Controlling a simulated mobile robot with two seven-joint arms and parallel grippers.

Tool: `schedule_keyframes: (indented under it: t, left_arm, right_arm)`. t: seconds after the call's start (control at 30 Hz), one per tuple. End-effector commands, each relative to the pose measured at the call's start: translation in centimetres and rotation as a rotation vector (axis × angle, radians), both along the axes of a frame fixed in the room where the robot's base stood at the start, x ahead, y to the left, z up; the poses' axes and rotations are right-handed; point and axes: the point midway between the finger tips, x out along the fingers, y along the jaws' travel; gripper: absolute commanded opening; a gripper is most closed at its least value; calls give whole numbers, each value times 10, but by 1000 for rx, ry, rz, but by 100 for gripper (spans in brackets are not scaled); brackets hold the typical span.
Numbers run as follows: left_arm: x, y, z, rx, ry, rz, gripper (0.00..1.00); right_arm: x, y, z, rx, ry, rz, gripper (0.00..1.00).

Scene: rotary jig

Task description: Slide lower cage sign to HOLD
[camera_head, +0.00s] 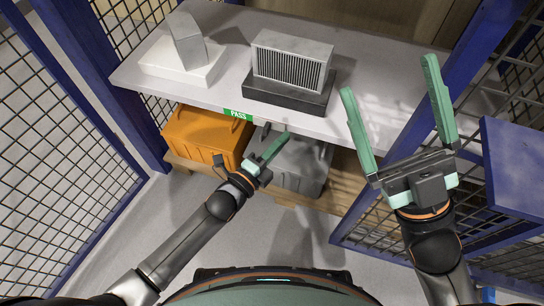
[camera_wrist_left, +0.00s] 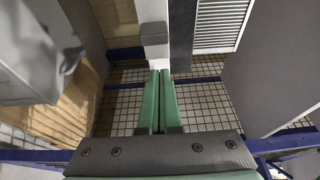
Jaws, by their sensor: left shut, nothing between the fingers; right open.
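A green sign reading PASS (camera_head: 238,114) is on the front edge of the grey shelf (camera_head: 190,95). No HOLD lettering shows, and I see no second sign. My left gripper (camera_head: 286,135) is shut and empty, in front of and below the shelf edge, to the right of the sign and apart from it. In the left wrist view its two green fingers (camera_wrist_left: 160,72) lie side by side; the sign cannot be made out there. My right gripper (camera_head: 390,76) is wide open and empty, over the right part of the shelf.
On the shelf stand a finned grey block on a dark base (camera_head: 290,65) and a grey block on a white base (camera_head: 185,58). Below are an orange case (camera_head: 203,138) and a grey case (camera_head: 302,170). Blue-framed mesh (camera_head: 55,130) flanks both sides.

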Motion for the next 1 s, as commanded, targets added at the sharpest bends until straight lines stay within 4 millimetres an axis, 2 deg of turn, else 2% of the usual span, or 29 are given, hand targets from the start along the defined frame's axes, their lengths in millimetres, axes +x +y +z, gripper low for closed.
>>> schedule_keyframes:
  t: [0.03,0.2,0.7,0.77,1.0]
  left_arm:
    - [2,12,-3,11,0,2,0]
    - [7,27,-2,6,2,2,0]
    - [10,36,-1,6,2,3,0]
    - [13,45,-2,11,1,4,0]
    - [30,99,-2,13,0,5,0]
  right_arm:
    - [0,0,-2,0,1,2,100]
    - [0,0,-4,3,3,4,100]
    - [0,0,-3,4,4,5,100]
    - [0,0,-2,4,4,5,100]
    - [0,1,0,0,1,3,100]
